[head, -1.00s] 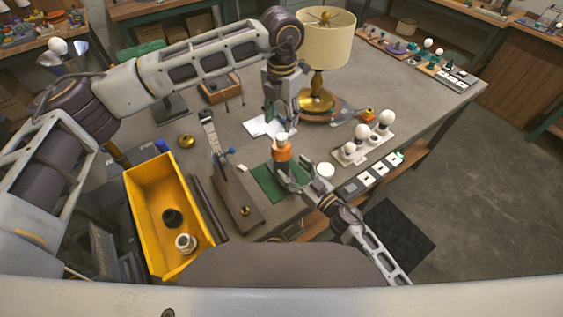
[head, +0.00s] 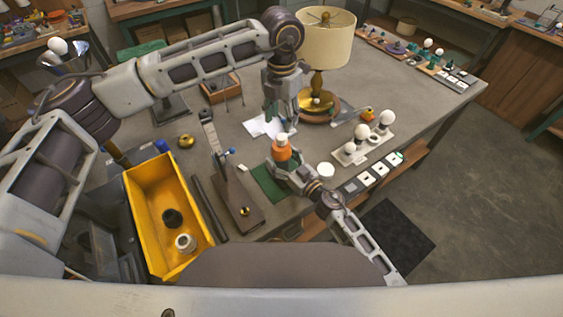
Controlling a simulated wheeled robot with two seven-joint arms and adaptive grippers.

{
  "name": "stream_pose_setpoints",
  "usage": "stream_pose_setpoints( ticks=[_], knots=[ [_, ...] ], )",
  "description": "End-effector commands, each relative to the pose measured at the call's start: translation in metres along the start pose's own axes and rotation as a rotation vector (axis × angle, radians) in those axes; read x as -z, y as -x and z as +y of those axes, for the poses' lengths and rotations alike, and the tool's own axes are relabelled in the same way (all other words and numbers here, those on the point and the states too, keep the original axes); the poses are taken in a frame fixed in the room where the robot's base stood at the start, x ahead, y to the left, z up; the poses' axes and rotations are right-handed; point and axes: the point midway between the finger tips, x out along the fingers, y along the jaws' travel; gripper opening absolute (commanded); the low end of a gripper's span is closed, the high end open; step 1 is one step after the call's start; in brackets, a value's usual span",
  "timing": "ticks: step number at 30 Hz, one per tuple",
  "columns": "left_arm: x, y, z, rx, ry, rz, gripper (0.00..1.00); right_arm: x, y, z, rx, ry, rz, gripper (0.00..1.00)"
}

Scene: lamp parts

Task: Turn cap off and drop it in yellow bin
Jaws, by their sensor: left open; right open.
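An orange bottle (head: 281,153) with a white cap (head: 281,138) stands upright near the green mat (head: 266,186) on the workbench. My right gripper (head: 285,169) is open at the lower part of the bottle, which partly hides its fingers. My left gripper (head: 281,120) is open and points down just above the cap, apparently apart from it. The yellow bin (head: 144,228) is at the left front of the bench. A black round piece (head: 172,218) and a white round piece (head: 185,243) lie in it.
A brass lamp (head: 317,85) with a cream shade stands behind my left gripper. A white holder with bulbs (head: 363,147) is at the right. A brown stand with a metal arm (head: 238,203) lies between bin and mat.

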Motion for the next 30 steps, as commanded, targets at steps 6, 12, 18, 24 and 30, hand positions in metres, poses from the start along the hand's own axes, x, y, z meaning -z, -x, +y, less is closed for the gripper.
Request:
stream_pose_setpoints(
  ticks=[6, 12, 18, 24, 30],
  knots=[
    [0.0000, 0.0000, -0.0001, 0.000, 0.000, 0.000, 0.47, 0.0001, 0.0001, -0.0001, 0.000, 0.000, 0.000, 0.66],
    [0.0000, 0.0000, -0.0001, 0.000, 0.000, 0.000, 0.47, 0.0001, 0.0002, -0.0001, 0.000, 0.000, 0.000, 0.41],
    [0.0000, 0.0000, 0.0000, 0.000, 0.000, 0.000, 0.47, 0.0000, 0.0002, 0.0000, 0.000, 0.000, 0.000, 0.15],
    [0.0000, 0.0000, 0.0000, 0.000, -0.002, 0.000, 0.47, 0.0001, 0.0003, 0.0001, 0.000, 0.000, 0.000, 0.00],
    [0.0000, 0.0000, 0.0000, 0.000, -0.040, 0.000, 0.47, 0.0000, 0.0003, 0.0002, 0.000, 0.000, 0.000, 0.00]
  ],
)
